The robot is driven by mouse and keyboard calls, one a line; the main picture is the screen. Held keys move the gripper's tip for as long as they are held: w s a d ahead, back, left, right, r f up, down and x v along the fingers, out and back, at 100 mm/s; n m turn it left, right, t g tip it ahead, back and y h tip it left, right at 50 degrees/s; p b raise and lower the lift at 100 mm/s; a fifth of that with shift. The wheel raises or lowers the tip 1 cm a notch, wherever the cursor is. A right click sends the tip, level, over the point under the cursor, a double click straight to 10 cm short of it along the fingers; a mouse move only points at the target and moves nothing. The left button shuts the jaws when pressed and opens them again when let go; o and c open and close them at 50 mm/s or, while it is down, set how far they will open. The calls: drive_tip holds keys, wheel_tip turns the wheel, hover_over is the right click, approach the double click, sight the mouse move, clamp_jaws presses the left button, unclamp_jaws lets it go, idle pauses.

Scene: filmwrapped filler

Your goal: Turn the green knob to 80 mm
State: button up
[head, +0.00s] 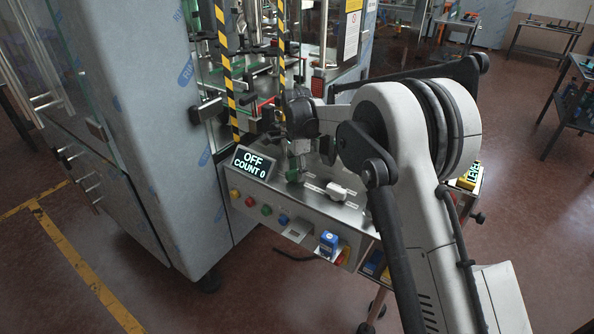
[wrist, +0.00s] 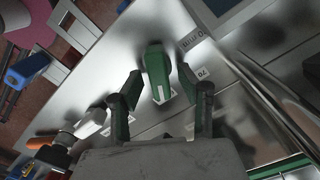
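The green knob (wrist: 156,68) stands on the metal panel in the middle of the wrist view, with a pale stripe on it. It also shows small in the head view (head: 293,176), under my gripper (head: 299,155). In the wrist view my gripper (wrist: 160,80) is open, with one finger on each side of the knob. A gap shows at the left finger; the right finger is close, and I cannot tell if it touches. An upside-down marking (wrist: 194,38) seems to read 70 mm, and a smaller label (wrist: 202,73) seems to read 70. The knob's exact setting is unclear.
A display (head: 251,163) reads OFF, COUNT 0. Coloured buttons (head: 266,210) line the panel's front. A white part (head: 337,190) sits right of the knob. The machine's frame and a black-yellow striped post (head: 226,70) stand close behind. Open floor lies at front left.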

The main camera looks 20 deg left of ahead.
clamp_jaws()
drive_tip(key=shift+f, duration=0.1)
idle(0.4)
